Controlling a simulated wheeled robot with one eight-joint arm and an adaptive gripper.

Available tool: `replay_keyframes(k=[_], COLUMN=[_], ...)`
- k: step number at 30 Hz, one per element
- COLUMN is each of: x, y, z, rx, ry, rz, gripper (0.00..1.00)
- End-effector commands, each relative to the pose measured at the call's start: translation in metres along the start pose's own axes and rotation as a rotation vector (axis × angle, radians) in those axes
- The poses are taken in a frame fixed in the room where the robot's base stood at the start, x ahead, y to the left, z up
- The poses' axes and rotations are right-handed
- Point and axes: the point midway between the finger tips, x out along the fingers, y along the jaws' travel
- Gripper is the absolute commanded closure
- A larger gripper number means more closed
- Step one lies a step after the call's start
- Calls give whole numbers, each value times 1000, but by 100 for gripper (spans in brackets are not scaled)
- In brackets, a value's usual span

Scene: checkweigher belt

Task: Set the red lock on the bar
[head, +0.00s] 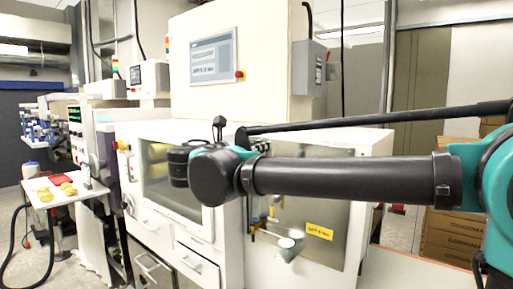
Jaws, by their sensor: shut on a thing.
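I cannot make out the red lock or the bar for certain. A grey switch box (309,68) on the right side of the tall cream cabinet has a small red part (331,72) at its right edge, too small to identify. My dark arm with teal joints crosses the right half of the head view and hides part of the machine front.
A cream machine with a screen (213,57) and a red stop button (239,74) fills the middle. A yellow label (319,231) is on its lower front. A white side table (66,189) stands left. Cardboard boxes (452,232) stand at right.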

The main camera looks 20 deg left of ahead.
Motion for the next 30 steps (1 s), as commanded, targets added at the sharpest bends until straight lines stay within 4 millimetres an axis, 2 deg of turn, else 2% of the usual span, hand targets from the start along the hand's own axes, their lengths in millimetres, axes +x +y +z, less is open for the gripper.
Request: replay_keyframes(k=[30], x=[56], y=[0], z=[-1], rx=[0], ry=[0], rz=[-2], gripper=[100])
